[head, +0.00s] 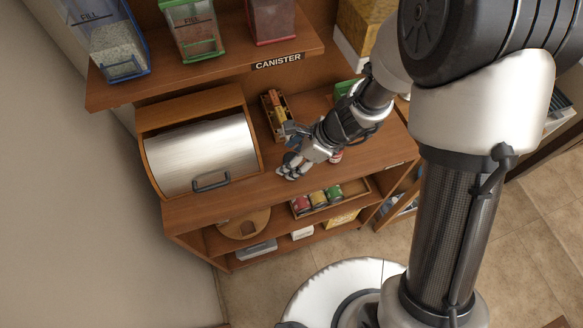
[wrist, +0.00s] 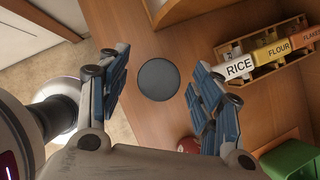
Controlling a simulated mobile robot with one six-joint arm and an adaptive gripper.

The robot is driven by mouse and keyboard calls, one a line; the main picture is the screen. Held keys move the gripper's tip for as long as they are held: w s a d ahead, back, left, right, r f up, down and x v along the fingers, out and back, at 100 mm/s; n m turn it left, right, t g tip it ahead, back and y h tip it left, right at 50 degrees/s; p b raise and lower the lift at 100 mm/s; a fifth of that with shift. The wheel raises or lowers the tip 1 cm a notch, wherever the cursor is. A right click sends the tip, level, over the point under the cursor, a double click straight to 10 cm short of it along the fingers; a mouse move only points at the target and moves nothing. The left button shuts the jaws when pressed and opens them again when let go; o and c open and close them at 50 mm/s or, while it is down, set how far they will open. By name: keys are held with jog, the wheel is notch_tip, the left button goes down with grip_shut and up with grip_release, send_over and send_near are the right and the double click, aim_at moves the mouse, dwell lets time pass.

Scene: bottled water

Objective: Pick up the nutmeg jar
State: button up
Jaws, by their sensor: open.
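A dark grey round top (wrist: 157,79) shows between my fingers in the wrist view, seen from above against the wooden counter. It may be the nutmeg jar's lid; no label is readable. My gripper (wrist: 157,66) is open, with one blue-padded finger on each side of the disc and visible gaps to it. How far above it the fingers are cannot be told. In the head view my gripper (head: 289,165) is over the counter's front part, right of the bread box, and the disc is hidden. A red round top (wrist: 187,146) sits beside the right finger.
A wooden rack holds boxes marked RICE (wrist: 239,67) and FLOUR (wrist: 279,50). A green box (wrist: 290,160) stands at lower right. The bread box (head: 200,155) is left of my gripper. The canister shelf (head: 210,78) overhangs the back. Jars (head: 318,198) stand on a lower shelf.

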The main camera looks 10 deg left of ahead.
jog(key=b+x, duration=0.2)
jog(key=x, duration=0.3)
jog(key=shift+f, duration=0.1)
jog(key=c, duration=1.2)
